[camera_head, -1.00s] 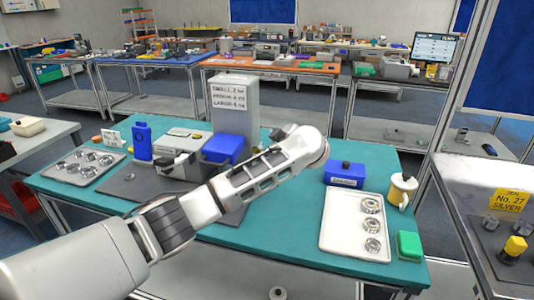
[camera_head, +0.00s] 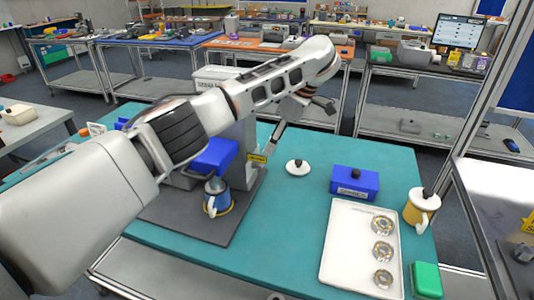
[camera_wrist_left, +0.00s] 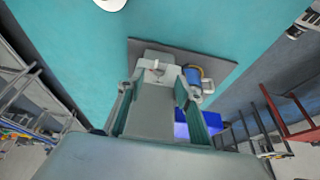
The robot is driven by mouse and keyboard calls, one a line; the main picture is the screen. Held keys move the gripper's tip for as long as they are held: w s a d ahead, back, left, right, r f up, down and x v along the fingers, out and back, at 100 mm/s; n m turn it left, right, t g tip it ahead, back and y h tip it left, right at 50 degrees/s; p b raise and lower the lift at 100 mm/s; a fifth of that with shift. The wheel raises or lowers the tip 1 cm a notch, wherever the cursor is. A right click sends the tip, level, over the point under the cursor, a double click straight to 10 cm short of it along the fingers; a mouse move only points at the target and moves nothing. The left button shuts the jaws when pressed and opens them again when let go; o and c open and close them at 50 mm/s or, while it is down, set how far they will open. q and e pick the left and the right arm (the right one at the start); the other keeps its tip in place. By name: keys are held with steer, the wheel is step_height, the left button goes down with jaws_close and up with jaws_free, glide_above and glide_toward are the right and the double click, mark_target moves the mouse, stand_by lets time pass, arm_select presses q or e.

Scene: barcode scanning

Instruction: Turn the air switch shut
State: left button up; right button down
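The grey-white upright machine (camera_head: 246,135) stands on a dark mat on the teal table, largely hidden by my left arm in the head view. A yellow label (camera_head: 257,158) is low on its right side. In the left wrist view a small fitting with a red spot (camera_wrist_left: 155,69) shows near the machine; I cannot tell surely that it is the air switch. My left gripper (camera_wrist_left: 155,94) points down at the machine, its fingers apart, with nothing seen held. In the head view the left gripper (camera_head: 296,121) is beside the column, partly hidden. My right gripper is not identifiable.
Teal table is clear around the lid.

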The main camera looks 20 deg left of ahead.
mark_target(261, 164)
arm_select(q)
steer(key=x, duration=0.5)
steer(key=shift+s+a+f, duration=0.1)
steer(key=shift+s+a, duration=0.05)
steer(key=shift+s, duration=0.1)
steer(key=shift+x, duration=0.85)
steer(key=shift+w, duration=0.1)
jaws_close()
